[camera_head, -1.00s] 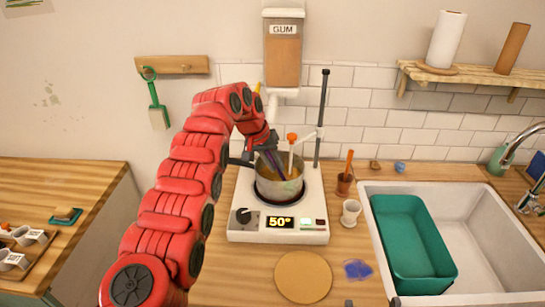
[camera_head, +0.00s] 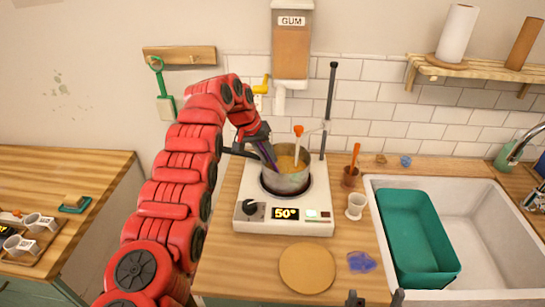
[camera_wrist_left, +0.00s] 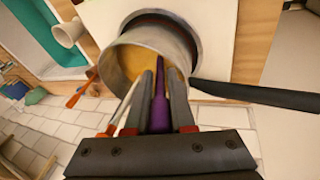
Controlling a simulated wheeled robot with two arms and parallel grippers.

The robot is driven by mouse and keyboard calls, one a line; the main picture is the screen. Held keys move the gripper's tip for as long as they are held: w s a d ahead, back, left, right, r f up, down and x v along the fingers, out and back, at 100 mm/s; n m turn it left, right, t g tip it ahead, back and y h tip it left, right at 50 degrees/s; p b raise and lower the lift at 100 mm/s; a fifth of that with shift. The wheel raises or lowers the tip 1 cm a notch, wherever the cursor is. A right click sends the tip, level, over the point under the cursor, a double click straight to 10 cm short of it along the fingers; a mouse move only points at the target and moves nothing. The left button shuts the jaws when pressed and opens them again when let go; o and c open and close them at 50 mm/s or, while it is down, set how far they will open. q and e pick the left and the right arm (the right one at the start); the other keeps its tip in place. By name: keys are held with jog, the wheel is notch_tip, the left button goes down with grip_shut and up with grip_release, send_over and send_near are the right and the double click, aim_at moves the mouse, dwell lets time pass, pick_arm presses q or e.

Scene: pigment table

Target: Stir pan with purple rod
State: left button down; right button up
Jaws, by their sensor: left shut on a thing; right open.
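A grey metal pan (camera_head: 288,183) with yellow-orange contents stands on the white hot plate (camera_head: 252,228), whose display reads 50°. My left gripper (camera_head: 262,143) is above the pan's left rim, shut on the purple rod (camera_head: 267,154). The rod slants down into the pan; its lower end is inside the pan in the left wrist view (camera_wrist_left: 160,95). How deep its tip sits in the contents is hard to tell. My right gripper (camera_head: 376,298) shows only its fingertips at the bottom edge; it is open and empty.
The black pan handle (camera_wrist_left: 255,95) sticks out beside my left gripper.

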pick_arm(q)
jog(key=shift+f, duration=0.1)
jog(key=d+p, duration=0.2)
jog(key=d, duration=0.2)
jog(key=b+v, duration=0.2)
jog(key=v, duration=0.7)
jog(key=shift+d+r, duration=0.2)
dwell(4.4)
